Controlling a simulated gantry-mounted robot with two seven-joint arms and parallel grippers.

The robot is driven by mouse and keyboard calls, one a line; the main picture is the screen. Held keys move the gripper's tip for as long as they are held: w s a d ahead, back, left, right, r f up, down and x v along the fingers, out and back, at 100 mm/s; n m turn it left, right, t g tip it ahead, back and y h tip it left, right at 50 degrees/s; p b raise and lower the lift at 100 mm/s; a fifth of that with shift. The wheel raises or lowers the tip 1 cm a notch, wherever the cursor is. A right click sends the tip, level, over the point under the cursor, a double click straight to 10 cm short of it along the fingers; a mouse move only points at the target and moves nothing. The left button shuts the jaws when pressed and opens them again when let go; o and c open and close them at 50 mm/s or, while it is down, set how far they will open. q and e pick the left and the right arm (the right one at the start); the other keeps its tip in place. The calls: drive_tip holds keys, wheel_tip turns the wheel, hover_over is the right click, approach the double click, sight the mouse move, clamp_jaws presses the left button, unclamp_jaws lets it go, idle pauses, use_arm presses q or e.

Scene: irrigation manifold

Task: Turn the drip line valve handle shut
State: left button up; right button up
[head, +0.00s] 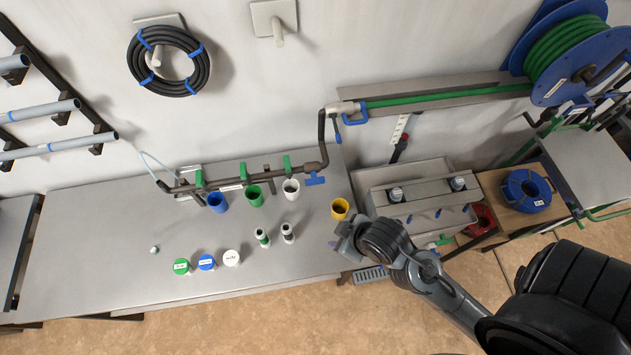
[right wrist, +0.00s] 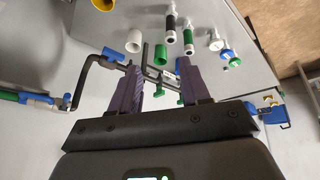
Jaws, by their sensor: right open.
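The pipe manifold (head: 255,180) runs along the back of the bench. It carries several green handles, one of them the green handle (head: 287,163) near its right end, and a blue handle (head: 315,180) at that end. The blue handle also shows in the right wrist view (right wrist: 112,55). I cannot read which one is the drip line valve. My right gripper (head: 345,238) is over the bench's right end, in front of the yellow cup (head: 340,208). In the right wrist view its fingers (right wrist: 160,70) are apart and empty, partly hiding the manifold. My left gripper is not in view.
Blue (head: 216,202), green (head: 254,196) and white (head: 291,190) cups stand before the manifold. The bench's left part is mostly clear.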

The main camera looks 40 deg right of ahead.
drive_tip(key=w+d+f+n+t, duration=0.1)
drive_tip(key=w+f+n+t, duration=0.15)
drive_tip(key=w, duration=0.25)
drive_tip(key=n+t+h+b, duration=0.6)
drive_tip(key=t+h+b, duration=0.25)
drive_tip(key=b, duration=0.55)
approach(315, 181)
drive_tip(key=shift+m+g+h, duration=0.25)
drive_tip(key=shift+g+h, duration=0.15)
drive_tip(key=shift+h, duration=0.05)
drive_tip(key=x, duration=1)
drive_tip(key=shift+w+a+f, duration=0.1)
drive_tip(key=shift+w+f, duration=0.25)
drive_tip(key=shift+f, duration=0.05)
clamp_jaws()
